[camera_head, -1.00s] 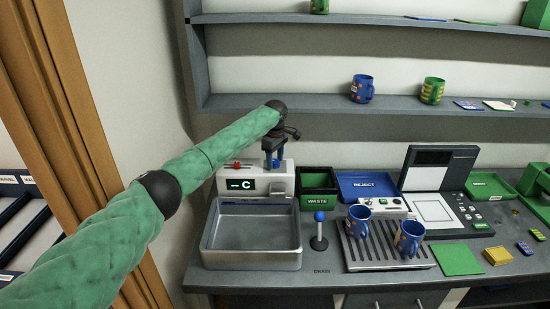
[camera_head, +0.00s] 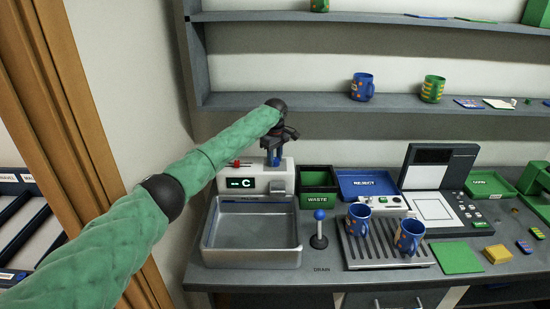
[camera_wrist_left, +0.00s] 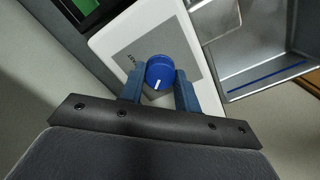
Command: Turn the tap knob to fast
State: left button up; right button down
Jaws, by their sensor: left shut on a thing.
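The tap unit (camera_head: 284,181) is a white box behind the sink, with a dark display reading "--C". In the left wrist view, the blue tap knob (camera_wrist_left: 159,73) with a white pointer line sits on a grey label plate on the unit's white top. My left gripper (camera_head: 273,157) points down over the tap unit. In the left wrist view, the left gripper (camera_wrist_left: 159,84) has its two blue fingers on either side of the knob, shut on it. My right gripper is not in view.
A metal sink (camera_head: 210,240) stands in front of the tap unit. A red switch (camera_head: 236,163) is on the unit's top left. Right of it are a green waste bin (camera_head: 318,198), a blue-topped drain lever (camera_head: 319,230) and a rack (camera_head: 385,262) with two blue mugs. Shelves hang above.

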pick_arm(q)
jog(key=shift+m, duration=0.8)
jog(key=m, duration=0.4)
jog(key=shift+m, duration=0.3)
jog(key=m, duration=0.4)
jog(key=shift+r+m, duration=0.1)
jog(key=shift+m, duration=1.1)
jog(key=m, duration=0.3)
jog(key=shift+m, duration=1.1)
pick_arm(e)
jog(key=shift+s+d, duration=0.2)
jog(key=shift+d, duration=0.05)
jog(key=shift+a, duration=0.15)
